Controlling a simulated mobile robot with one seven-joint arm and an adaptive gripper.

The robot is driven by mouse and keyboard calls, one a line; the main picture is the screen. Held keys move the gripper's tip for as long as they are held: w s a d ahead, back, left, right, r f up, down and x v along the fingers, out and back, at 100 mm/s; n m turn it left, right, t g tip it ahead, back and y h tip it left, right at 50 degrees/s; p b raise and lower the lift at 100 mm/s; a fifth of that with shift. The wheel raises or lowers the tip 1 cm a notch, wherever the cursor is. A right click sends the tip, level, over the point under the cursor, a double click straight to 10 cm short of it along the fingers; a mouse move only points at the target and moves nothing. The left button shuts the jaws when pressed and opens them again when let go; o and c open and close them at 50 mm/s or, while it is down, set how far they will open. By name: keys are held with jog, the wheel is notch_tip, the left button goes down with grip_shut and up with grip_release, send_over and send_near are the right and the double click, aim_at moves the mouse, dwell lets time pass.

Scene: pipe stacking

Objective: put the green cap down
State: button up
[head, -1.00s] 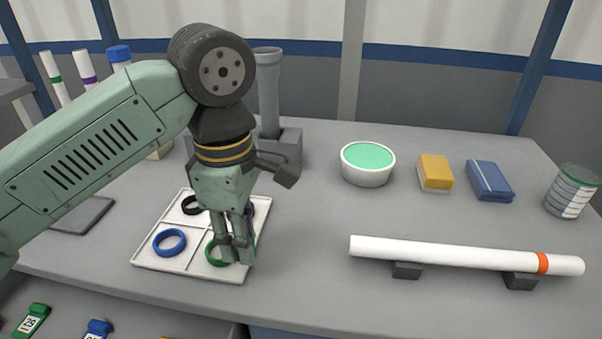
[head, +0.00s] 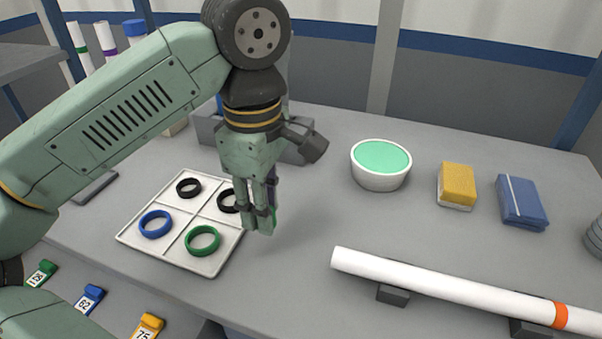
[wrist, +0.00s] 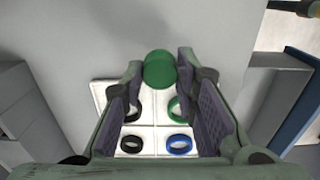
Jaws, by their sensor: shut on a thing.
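My gripper (head: 262,225) is above the table near the right edge of the white tray, with its fingers pointing down. It is shut on the green cap (wrist: 160,68), a round green disc between the fingertips in the wrist view. In the head view only a small green part of the cap (head: 274,217) shows beside the fingers. Whether the cap touches the table is unclear.
The four-part white tray (head: 132,236) holds a green ring (head: 202,240), a blue ring (head: 155,223) and black rings. A white pipe (head: 440,281) lies on dark supports at the right. A bowl (head: 380,180), yellow sponge (head: 458,183) and blue cloth (head: 521,200) stand behind.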

jog(key=p, duration=0.2)
send_over(304, 197)
jog(key=shift+f, duration=0.5)
jog(key=shift+f+p, duration=0.3)
jog(key=shift+f, duration=1.5)
jog(key=shift+f, duration=0.25)
jog(key=o, duration=0.8)
jog(key=shift+r, duration=0.1)
jog(key=shift+r, duration=0.1)
notch_tip(304, 197, up, 12)
jog(key=shift+a+r, duration=0.1)
